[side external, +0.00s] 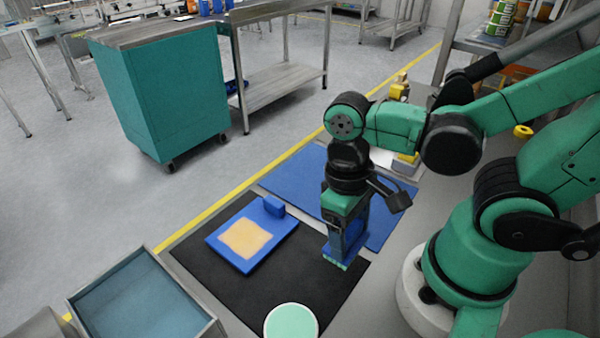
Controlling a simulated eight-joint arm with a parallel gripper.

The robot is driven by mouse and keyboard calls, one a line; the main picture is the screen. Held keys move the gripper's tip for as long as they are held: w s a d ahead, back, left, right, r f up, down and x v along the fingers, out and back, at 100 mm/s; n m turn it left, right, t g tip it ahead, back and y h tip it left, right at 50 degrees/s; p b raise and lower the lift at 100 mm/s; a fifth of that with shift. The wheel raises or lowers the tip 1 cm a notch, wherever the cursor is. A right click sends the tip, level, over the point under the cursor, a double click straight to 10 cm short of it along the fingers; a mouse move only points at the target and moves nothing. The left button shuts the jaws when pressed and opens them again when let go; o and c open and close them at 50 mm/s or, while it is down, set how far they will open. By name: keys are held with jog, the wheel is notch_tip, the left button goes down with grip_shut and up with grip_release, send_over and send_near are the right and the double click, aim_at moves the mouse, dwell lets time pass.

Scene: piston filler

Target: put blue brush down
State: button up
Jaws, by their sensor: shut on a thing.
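My gripper (344,240) points down over the right part of the black mat (205,252). It is shut on a blue thing, taken to be the blue brush (348,236), of which only parts show between and beside the fingers. Pale green shows at its lower end, and I cannot tell whether this is bristles or fingertips. I cannot tell whether the lower end touches the mat. A blue board (218,251) with a cream-orange patch (247,238) lies on the mat to the left of my gripper. A small blue block (273,207) stands at its far corner.
A blue mat (300,174) lies behind the black one. A round pale green-topped thing (291,321) stands at the front edge. A metal-rimmed bin (150,253) is at front left. Yellow items (405,163) stand behind my arm. Black mat shows bare between board and gripper.

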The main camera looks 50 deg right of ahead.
aim_at(349, 246)
jog(key=shift+f, duration=1.8)
jog(key=shift+f, duration=0.15)
jog(key=o, duration=1.2)
jog(key=shift+w+r, duration=0.85)
jog(key=shift+r, duration=5.1)
jog(key=w+d+t, duration=0.1)
jog(key=w+t, duration=0.2)
jog(key=w+d+t, duration=0.1)
jog(key=w+t, duration=0.2)
jog(key=w+d+t, duration=0.2)
jog(key=w+t, duration=0.1)
jog(key=shift+w+d+f, duration=0.1)
jog(key=shift+w+f, duration=0.05)
jog(key=shift+f, duration=0.15)
